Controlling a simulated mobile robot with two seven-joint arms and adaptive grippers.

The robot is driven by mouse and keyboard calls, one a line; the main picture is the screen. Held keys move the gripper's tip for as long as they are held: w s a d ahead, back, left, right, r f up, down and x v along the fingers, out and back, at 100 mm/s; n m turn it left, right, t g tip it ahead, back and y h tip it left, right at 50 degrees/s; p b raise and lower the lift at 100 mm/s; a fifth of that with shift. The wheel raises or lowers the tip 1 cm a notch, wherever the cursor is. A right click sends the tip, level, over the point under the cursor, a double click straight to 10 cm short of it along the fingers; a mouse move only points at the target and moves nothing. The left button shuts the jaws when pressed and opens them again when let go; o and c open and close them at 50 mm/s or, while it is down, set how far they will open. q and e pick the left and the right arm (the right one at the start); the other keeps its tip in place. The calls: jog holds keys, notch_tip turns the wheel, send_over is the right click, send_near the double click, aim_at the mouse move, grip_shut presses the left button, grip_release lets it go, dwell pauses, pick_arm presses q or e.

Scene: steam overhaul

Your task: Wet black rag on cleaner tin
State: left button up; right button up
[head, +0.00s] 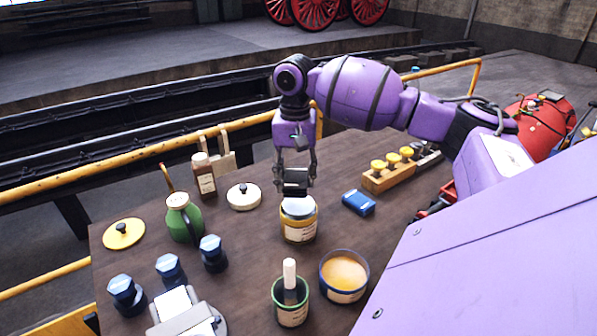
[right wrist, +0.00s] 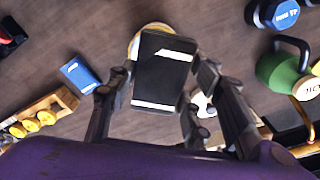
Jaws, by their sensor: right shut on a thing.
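My right gripper (head: 296,178) points straight down over the table. It is shut on the black rag (head: 294,187), which looks like a small dark block with pale edge bands. The rag also shows large between the fingers in the right wrist view (right wrist: 163,75). The cleaner tin (head: 298,229), with a yellowish band, a label and a pale bluish top, stands upright right below the rag. In the right wrist view the tin (right wrist: 136,44) is mostly hidden behind the rag. I cannot tell whether rag and tin touch. My left gripper is not in view.
A blue box (head: 358,202) lies right of the tin. A bowl of tan paste (head: 344,276) and a green-rimmed pot with a white handle (head: 290,300) stand in front. A green oil can (head: 183,219), white lid (head: 243,196) and brown bottle (head: 204,178) stand left.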

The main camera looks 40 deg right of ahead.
jog(key=shift+w+d, duration=0.15)
jog(key=shift+d, duration=0.5)
jog(key=shift+f+b, duration=0.3)
jog(key=shift+f, duration=0.2)
notch_tip(320, 180, down, 4)
jog(key=shift+r+b, duration=0.2)
jog(key=shift+b, duration=0.7)
jog(key=shift+f, duration=0.35)
jog(key=shift+f+b, duration=0.2)
jog(key=shift+b, duration=0.15)
